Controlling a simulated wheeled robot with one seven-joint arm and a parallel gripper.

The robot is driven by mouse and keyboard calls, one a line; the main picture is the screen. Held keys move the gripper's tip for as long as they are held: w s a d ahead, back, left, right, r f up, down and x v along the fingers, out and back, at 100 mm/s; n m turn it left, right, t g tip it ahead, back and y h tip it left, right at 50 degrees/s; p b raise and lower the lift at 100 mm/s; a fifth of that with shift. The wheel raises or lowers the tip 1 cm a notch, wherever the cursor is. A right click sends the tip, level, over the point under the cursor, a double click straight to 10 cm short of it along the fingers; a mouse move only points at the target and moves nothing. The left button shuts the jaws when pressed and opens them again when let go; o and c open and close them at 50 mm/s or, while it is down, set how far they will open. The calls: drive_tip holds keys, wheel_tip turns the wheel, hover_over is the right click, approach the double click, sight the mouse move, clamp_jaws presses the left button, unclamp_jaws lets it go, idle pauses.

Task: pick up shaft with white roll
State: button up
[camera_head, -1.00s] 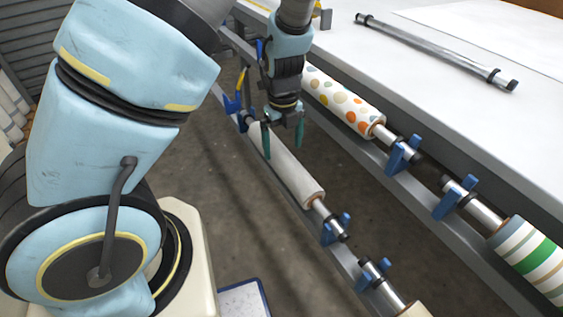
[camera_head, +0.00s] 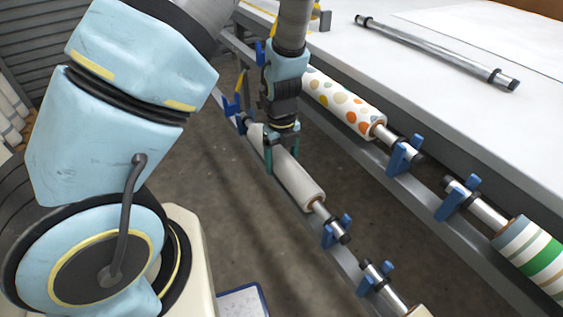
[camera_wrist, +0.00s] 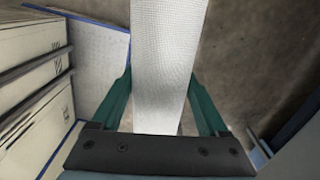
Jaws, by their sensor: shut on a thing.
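The white roll (camera_head: 301,184) sits on its shaft (camera_head: 334,224) along the lower rail, running from upper left to lower right. Its shaft end lies at a blue bracket (camera_head: 338,232), and the far end is by another blue bracket (camera_head: 236,105). My gripper (camera_head: 282,160) reaches down over the upper part of the roll, with a green finger on each side. In the wrist view, the white roll (camera_wrist: 165,65) passes between the two green fingers, and my gripper is shut on it. I cannot tell whether the shaft is lifted from the brackets.
A polka-dot roll (camera_head: 343,103) and a striped roll (camera_head: 532,252) lie on the upper rail beside a white table (camera_head: 440,100). A bare metal shaft (camera_head: 430,50) rests on the table. Another roll's shaft (camera_head: 383,284) is at the lower right. Open floor lies to the left.

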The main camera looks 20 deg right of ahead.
sight(281, 154)
clamp_jaws()
idle(0.4)
wheel_tip(281, 154, up, 10)
drive_tip(key=p, duration=0.2)
drive_tip(key=shift+p, duration=0.4)
